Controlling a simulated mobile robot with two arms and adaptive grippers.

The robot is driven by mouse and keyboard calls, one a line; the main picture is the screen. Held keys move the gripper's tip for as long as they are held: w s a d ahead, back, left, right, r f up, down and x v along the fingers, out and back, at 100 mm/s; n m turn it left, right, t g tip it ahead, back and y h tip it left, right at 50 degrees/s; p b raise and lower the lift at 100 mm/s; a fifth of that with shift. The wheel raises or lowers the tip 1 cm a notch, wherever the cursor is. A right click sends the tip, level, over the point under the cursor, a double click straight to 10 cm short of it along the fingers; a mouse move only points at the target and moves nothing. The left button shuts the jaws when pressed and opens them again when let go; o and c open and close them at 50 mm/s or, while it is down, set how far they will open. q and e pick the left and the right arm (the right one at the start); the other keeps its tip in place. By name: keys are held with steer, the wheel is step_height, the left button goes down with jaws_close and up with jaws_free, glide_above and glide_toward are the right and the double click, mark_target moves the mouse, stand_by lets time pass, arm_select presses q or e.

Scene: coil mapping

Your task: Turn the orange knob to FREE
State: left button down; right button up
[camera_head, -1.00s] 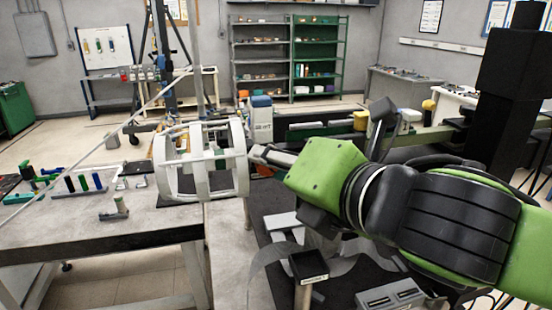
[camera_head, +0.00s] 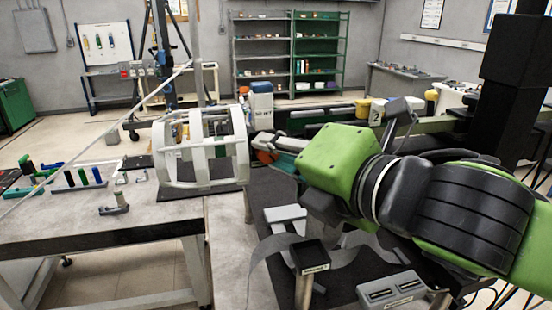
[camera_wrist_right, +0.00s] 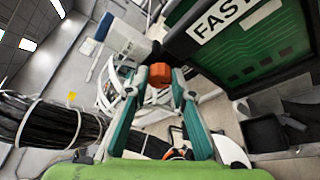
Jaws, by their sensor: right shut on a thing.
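The orange knob (camera_wrist_right: 160,73) sits between the two teal fingertips of my right gripper (camera_wrist_right: 159,80) in the right wrist view. The fingers close on it from both sides. In the head view my right gripper (camera_head: 272,146) reaches left from the green wrist, beside the white ring cage, and a bit of the orange knob (camera_head: 266,157) shows under the fingers. The knob's pointer and a FREE marking cannot be made out. A white label (camera_wrist_right: 228,17) beginning "FAST" is on a dark green housing (camera_wrist_right: 250,50). My left gripper is not in view.
The white ring cage (camera_head: 205,150) stands on the table (camera_head: 110,225) at left, close to my right gripper. A blue and white unit (camera_head: 261,108) stands behind the gripper.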

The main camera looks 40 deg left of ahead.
steer(key=shift+w+f+m+y+b, duration=0.1)
steer(key=shift+f+m+y+b, duration=0.3)
steer(key=shift+m+b, duration=0.4)
steer(key=m+y+b, duration=0.1)
steer(key=m+b, duration=0.2)
steer(key=m+y+b, duration=0.1)
steer(key=m+b, duration=0.2)
steer(key=f+m+t+y+b, duration=0.1)
steer(key=m+b, duration=0.2)
steer(key=b, duration=0.1)
steer(key=m+t+y+b, duration=0.1)
steer(key=m+b, duration=0.1)
steer(key=m, duration=0.1)
steer(key=shift+b, duration=0.3)
steer(key=shift+r+m+t+b, duration=0.15)
steer(key=shift+m+t+b, duration=0.3)
steer(key=shift+m, duration=0.55)
steer(key=o, duration=0.8)
steer(key=shift+o, duration=0.2)
